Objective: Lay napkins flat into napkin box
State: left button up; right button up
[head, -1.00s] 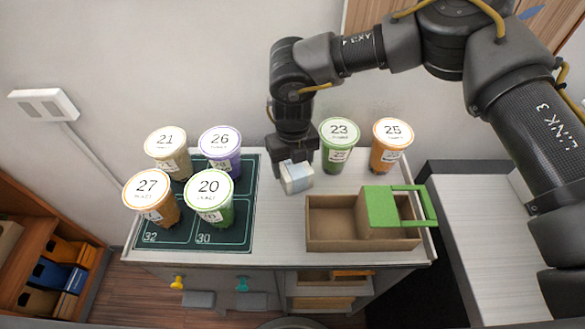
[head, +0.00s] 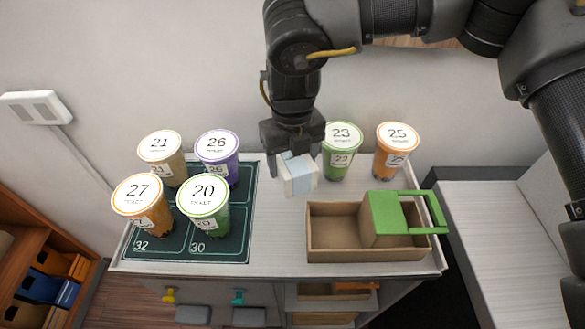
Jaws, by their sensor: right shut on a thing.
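A small white and light-blue napkin pack (head: 299,176) is held in my right gripper (head: 290,153), which points down above the counter between the dark mat and the box. The fingers are shut on the pack, and it looks slightly raised. The brown napkin box (head: 337,254) sits at the front right of the counter. Its left compartment is open and looks empty. A green block with a green handle frame (head: 385,212) covers its right part. My left gripper is not in view.
Sealed cups 21 (head: 161,146), 26 (head: 217,146), 27 (head: 138,196) and 20 (head: 203,195) stand on the dark green mat (head: 172,250). Cups 23 (head: 341,157) and 25 (head: 395,150) stand behind the box. The counter between mat and box is clear.

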jog(key=s+r+b, duration=0.3)
jog(key=s+r, duration=0.2)
jog(key=s, duration=0.5)
jog(key=shift+s+r, duration=0.25)
jog(key=shift+r, duration=0.1)
